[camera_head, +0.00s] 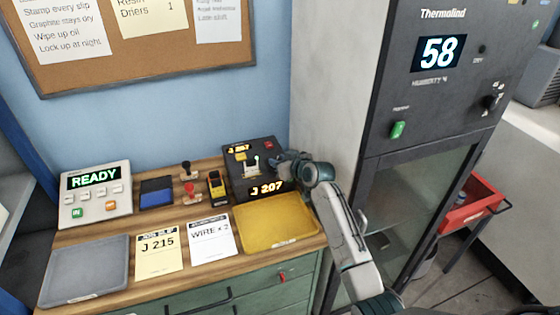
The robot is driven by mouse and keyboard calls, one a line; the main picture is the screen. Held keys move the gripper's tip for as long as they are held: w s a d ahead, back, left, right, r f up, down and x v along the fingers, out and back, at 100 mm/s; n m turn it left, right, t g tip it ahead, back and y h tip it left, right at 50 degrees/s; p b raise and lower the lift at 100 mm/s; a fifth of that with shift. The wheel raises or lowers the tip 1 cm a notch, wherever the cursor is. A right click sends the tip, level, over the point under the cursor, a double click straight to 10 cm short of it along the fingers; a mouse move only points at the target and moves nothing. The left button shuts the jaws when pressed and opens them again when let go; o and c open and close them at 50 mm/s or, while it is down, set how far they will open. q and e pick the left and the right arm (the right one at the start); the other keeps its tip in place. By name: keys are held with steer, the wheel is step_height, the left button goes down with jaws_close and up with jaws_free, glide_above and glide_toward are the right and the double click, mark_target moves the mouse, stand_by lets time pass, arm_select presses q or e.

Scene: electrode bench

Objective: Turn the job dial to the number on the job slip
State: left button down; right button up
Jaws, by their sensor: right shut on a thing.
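The job slip (160,250) lies on the wooden bench top and reads J 215. The black dial unit (236,187) stands at the back right of the bench. My right gripper (277,159) reaches in from the right and is shut at the right part of this unit, on what seems to be the job dial. The gripper hides the dial, so I cannot see its pointer. My left gripper is not in view.
A wire slip (211,235), stamps, a blue pad (156,193), a READY panel (95,198) and a grey tray (85,272) fill the left. A tall dark cabinet (440,100) stands close on the right.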

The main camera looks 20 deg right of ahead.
steer(key=shift+a+r+m+h+p, duration=0.15)
steer(key=shift+m+h+p, duration=0.4)
steer(key=shift+p, duration=0.35)
steer(key=shift+a+r+m+h+p, duration=0.1)
steer(key=shift+m+h+p, duration=0.4)
steer(key=shift+p, duration=0.4)
steer(key=shift+m+h+p, duration=0.55)
steer(key=shift+h, duration=0.2)
steer(key=shift+a+f+m+t+h, duration=0.1)
steer(key=shift+f+m+t+h, duration=0.2)
steer(key=shift+m+h, duration=0.35)
steer(key=shift+m+h+b, duration=0.65)
steer(key=shift+h+b, duration=0.05)
steer(key=shift+h, duration=0.25)
steer(key=o, duration=1)
steer(key=shift+c, duration=0.2)
steer(key=shift+s, duration=0.1)
